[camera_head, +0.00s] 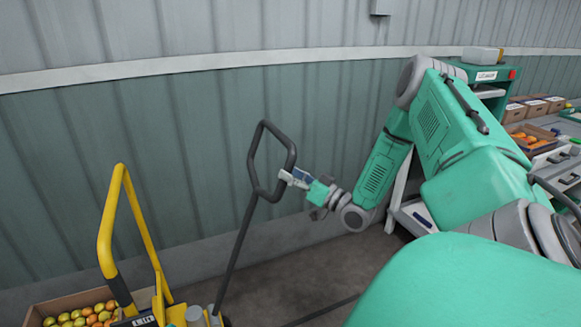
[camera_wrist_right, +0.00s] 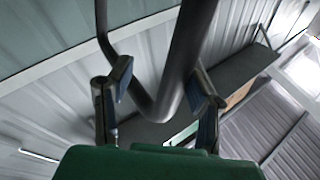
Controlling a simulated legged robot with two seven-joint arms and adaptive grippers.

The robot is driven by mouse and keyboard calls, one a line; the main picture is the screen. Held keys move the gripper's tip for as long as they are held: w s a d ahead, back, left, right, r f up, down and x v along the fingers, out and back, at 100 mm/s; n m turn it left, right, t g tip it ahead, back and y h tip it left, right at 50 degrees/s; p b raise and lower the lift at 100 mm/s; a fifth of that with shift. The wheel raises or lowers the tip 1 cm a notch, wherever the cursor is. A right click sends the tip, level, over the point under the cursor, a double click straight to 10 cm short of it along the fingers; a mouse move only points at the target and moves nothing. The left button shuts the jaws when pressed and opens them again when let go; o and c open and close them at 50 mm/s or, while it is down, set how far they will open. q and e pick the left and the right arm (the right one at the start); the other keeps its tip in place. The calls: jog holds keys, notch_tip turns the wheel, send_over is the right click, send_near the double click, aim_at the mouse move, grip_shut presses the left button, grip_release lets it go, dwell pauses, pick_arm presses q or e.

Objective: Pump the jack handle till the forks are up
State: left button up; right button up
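The jack handle (camera_head: 272,160) is a black bar with a closed loop at its top, leaning to the right as it rises. Its loop also shows in the right wrist view (camera_wrist_right: 181,65). My right gripper (camera_head: 292,178) is at the lower right corner of the loop. In the right wrist view its two fingers (camera_wrist_right: 160,88) stand wide apart on either side of the loop's corner, with a visible gap beside the left finger. The forks cannot be seen. The handle's foot is cut off at the bottom of the head view. My left gripper is out of view.
A ribbed wall (camera_head: 190,130) runs behind. A green-topped rack (camera_head: 480,72) and a bench with boxes (camera_head: 535,105) are at right. Bare floor (camera_head: 320,270) lies below the gripper.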

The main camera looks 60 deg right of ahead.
jog(key=shift+s+d+f, duration=0.1)
jog(key=v, duration=1.2)
jog(key=shift+f, duration=0.1)
jog(key=shift+w, duration=0.2)
